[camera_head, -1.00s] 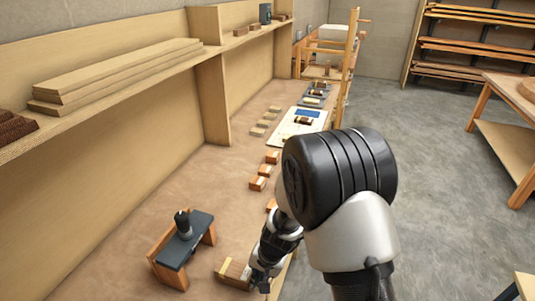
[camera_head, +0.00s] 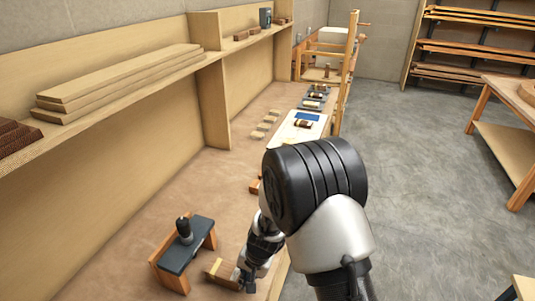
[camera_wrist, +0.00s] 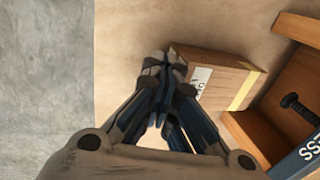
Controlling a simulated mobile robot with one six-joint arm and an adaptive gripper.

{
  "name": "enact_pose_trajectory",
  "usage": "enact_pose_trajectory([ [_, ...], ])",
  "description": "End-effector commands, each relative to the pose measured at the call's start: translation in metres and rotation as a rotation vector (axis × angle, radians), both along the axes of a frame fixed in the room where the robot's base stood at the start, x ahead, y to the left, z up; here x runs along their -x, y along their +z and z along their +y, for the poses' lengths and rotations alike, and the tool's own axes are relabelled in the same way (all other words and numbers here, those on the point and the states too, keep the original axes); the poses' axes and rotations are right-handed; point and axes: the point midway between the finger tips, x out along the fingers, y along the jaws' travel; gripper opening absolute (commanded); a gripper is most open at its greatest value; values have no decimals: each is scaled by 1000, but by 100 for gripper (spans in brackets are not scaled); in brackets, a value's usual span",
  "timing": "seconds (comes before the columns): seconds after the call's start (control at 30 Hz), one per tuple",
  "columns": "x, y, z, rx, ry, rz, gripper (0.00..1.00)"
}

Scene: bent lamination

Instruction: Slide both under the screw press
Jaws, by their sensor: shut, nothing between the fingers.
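The screw press (camera_head: 187,247) stands on the bench in the head view, with a dark top, wooden legs and a black knob. The wrist view shows its wooden inside, its screw (camera_wrist: 300,106) and lettering ending in "SS". A brown wooden block with a white label (camera_wrist: 210,78) lies beside the press opening, outside it. A pale yellow strip (camera_wrist: 243,90) crosses the block near its press-side end; it also shows in the head view (camera_head: 216,267). My gripper (camera_wrist: 167,60) is shut and empty, its fingertips at the block's end away from the press, apparently touching.
The bench edge (camera_wrist: 96,60) runs close beside my gripper, with the floor beyond. Farther along the bench are small wooden blocks (camera_head: 266,128) and a pale board (camera_head: 290,132). A shelf with planks (camera_head: 120,80) runs above on the left.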

Motion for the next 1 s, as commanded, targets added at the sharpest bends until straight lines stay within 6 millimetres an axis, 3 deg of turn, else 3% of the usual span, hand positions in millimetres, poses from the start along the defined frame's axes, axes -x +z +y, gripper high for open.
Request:
enact_pose_trajectory([
  [1.0,-12,1,34,-1,1,-1,0],
])
